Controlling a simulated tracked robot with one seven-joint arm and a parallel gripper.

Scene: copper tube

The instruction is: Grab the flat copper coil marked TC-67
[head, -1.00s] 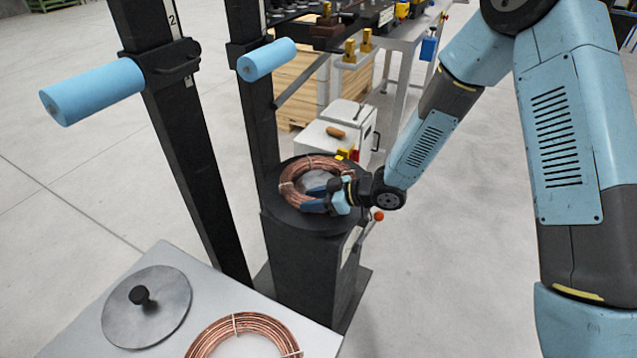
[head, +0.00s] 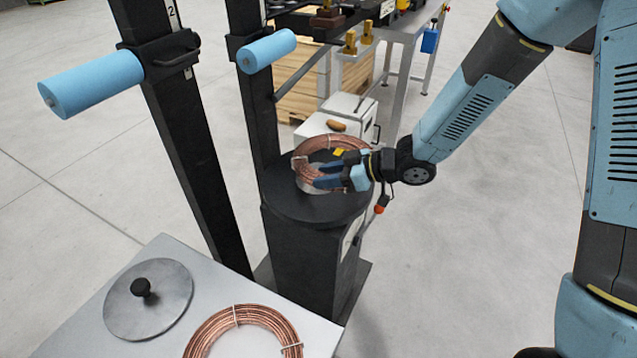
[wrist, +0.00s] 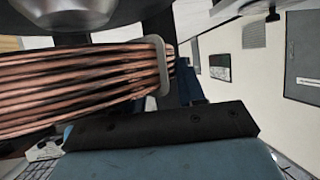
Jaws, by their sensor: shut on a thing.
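A copper coil (head: 303,163) is held above the round black top of a pedestal (head: 318,212). My gripper (head: 326,178) comes in from the right and is shut on the coil's near side. In the wrist view the stacked copper turns (wrist: 75,90) fill the left, with a pale tie around them, close against a dark finger pad (wrist: 160,125). A second copper coil (head: 208,333), flat with white ties, lies on the grey table at the front. I cannot read a TC-67 mark on either coil.
A round grey lid with a black knob (head: 147,300) lies on the table (head: 95,325). Two dark posts with blue rollers (head: 92,92) stand at left and behind the pedestal. A white box (head: 325,128) and a workbench stand behind. Open floor lies to the right.

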